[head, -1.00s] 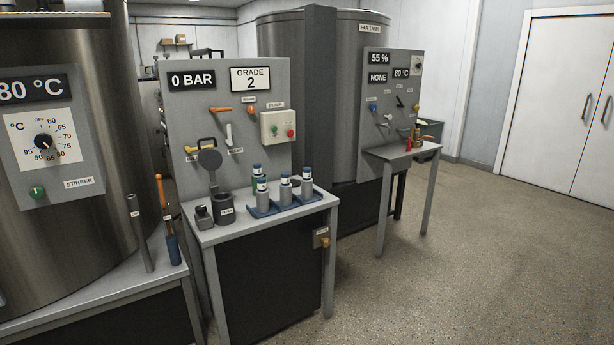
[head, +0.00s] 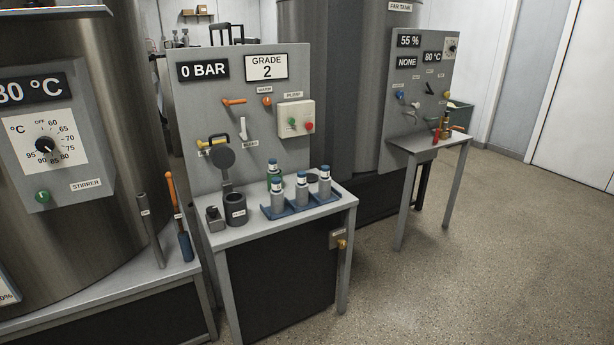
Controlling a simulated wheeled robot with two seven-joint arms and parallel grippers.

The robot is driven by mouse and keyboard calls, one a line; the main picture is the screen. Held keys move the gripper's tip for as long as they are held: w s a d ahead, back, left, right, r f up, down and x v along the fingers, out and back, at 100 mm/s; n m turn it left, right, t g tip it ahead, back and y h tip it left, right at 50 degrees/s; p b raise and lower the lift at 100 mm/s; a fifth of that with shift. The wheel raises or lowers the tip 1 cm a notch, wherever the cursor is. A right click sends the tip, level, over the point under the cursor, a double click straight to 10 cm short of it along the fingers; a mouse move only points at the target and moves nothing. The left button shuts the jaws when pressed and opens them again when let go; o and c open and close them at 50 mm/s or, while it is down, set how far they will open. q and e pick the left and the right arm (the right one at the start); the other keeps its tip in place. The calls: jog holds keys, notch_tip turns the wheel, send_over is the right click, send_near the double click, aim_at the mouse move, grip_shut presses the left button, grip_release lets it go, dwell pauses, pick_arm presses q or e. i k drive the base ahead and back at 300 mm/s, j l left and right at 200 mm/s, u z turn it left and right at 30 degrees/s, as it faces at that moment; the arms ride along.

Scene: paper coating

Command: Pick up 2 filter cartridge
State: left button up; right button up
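Small grey cartridges with blue-and-white tops stand on the middle bench in the head view. Three are in a row in a blue rack (head: 306,207): a left cartridge (head: 277,197), a middle cartridge (head: 302,191) and a right cartridge (head: 325,184). Neither of my grippers is in view.
The middle bench (head: 285,229) carries a panel (head: 190,110) reading 0 BAR and GRADE 2. A large steel tank (head: 120,200) and tools stand at left. A second bench (head: 430,143) stands at back right. The floor (head: 480,260) at right is clear.

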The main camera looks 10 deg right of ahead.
aim_at(325, 179)
jog(key=i+l+u, duration=0.2)
jog(key=i, duration=0.2)
jog(key=i+l+u, duration=0.2)
jog(key=i+l, duration=0.2)
jog(key=i+l+u, duration=0.2)
jog(key=i+l, duration=0.15)
jog(key=i+l+u, duration=0.2)
jog(key=i+l, duration=0.15)
jog(key=i+l+u, duration=0.25)
jog(key=l, duration=0.35)
jog(key=i+l+u, duration=0.2)
jog(key=l, duration=0.3)
jog(key=i, duration=0.1)
